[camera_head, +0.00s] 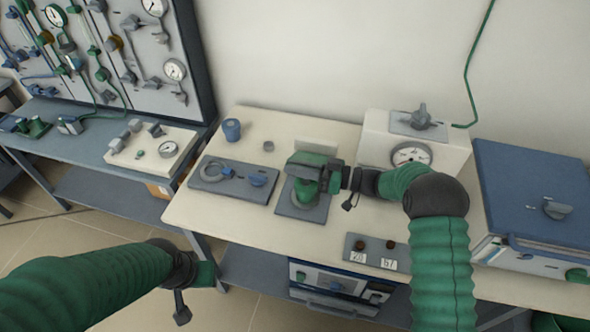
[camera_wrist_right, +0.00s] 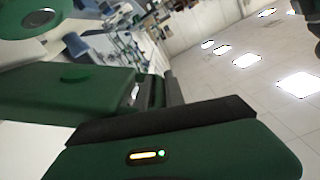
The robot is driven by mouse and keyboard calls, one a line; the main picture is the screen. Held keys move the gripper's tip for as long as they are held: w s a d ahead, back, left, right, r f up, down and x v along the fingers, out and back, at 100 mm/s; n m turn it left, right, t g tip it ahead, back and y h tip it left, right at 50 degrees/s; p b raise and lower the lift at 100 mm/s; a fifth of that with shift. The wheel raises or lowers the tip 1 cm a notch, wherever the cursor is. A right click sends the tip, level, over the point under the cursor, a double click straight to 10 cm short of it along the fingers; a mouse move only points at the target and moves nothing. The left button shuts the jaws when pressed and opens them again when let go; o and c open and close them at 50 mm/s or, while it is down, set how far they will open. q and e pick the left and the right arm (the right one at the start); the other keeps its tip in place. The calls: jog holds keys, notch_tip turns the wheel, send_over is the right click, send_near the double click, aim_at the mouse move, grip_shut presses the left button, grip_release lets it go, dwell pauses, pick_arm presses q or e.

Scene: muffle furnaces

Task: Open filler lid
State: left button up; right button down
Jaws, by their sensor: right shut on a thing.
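A grey plate (camera_head: 310,213) with a round filler opening lies on the cream bench. My right gripper (camera_head: 308,180) is over this plate, shut on what seems to be the filler lid; its green body hides most of the lid and its hinge. In the right wrist view the dark jaw pads (camera_wrist_right: 165,100) sit close together, and the part between them is mostly hidden. How far the lid is tilted cannot be told. My left gripper (camera_head: 195,277) is low at the left, off the bench's front edge and away from the plate; its fingers are not clear.
Left of the plate is a second grey plate (camera_head: 230,187) with a ring and blue knob. A blue cup (camera_head: 232,130) stands behind. A gauge box (camera_head: 417,150) and a blue furnace (camera_head: 535,195) stand right. A labelled two-knob panel (camera_head: 377,252) is at the front.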

jog(key=shift+d, duration=0.1)
jog(key=c, duration=1.7)
grip_release()
jog(key=shift+w, duration=0.1)
jog(key=shift+d, duration=0.1)
jog(key=b+v, duration=0.2)
jog(key=v, duration=1.4)
jog(key=shift+d, duration=0.35)
jog(key=shift+f, duration=0.15)
